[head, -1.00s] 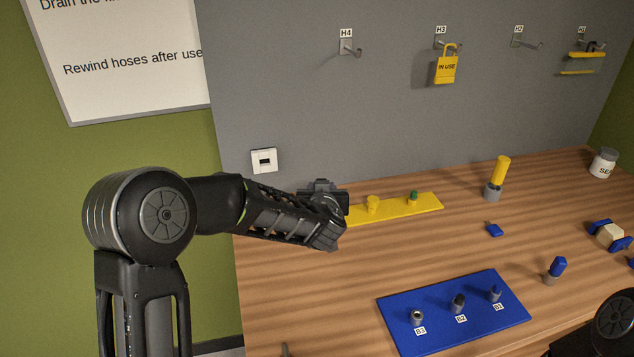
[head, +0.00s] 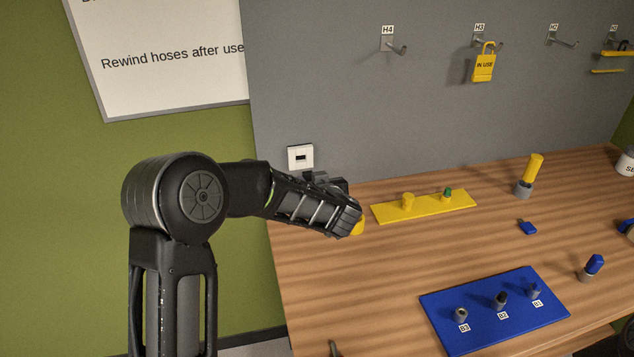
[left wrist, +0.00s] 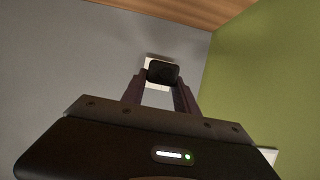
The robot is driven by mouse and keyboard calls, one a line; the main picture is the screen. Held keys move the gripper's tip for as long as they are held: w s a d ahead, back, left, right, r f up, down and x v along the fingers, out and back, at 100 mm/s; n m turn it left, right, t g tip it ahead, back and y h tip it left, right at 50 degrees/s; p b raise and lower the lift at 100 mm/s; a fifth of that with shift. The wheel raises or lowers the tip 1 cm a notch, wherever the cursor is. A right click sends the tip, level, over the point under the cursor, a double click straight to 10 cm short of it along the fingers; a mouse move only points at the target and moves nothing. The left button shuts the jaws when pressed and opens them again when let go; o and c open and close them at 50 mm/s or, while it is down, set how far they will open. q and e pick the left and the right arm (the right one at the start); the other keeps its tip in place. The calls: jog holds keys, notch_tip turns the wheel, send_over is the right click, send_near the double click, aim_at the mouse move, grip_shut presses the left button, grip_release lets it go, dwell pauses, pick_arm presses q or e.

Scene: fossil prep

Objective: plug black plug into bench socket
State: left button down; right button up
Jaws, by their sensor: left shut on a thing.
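The bench socket (head: 300,157) is a white square plate with a dark slot, on the grey back panel at its left end. My left gripper (head: 322,181) is just below and right of it in the head view, partly hidden behind my forearm. In the left wrist view the fingers (left wrist: 160,88) are shut on the black plug (left wrist: 163,72). The plug is in front of the white socket plate (left wrist: 156,97) and covers much of it. I cannot tell whether plug and socket touch. My right gripper is not in view.
A yellow board (head: 425,207) with pegs lies at the back of the bench, right of my left arm. A blue board (head: 490,312) with several grey holders lies in front. A yellow padlock (head: 484,66) hangs on hook H3. Bare wood lies between the boards.

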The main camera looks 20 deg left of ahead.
aim_at(308, 173)
pick_arm(q)
jog(key=shift+a, duration=0.1)
jog(key=shift+p, duration=0.35)
jog(key=w+a, duration=0.1)
jog(key=w+a+p, duration=0.1)
jog(key=w, duration=0.1)
jog(key=shift+w+a, duration=0.15)
jog(key=shift+a, duration=0.05)
jog(key=shift+w+a, duration=0.5)
jog(key=shift+w, duration=0.15)
jog(key=shift+w+a, duration=0.1)
dwell(0.6)
jog(key=shift+w+a, duration=0.65)
jog(key=shift+w, duration=0.25)
jog(key=shift+w, duration=0.1)
dwell(0.5)
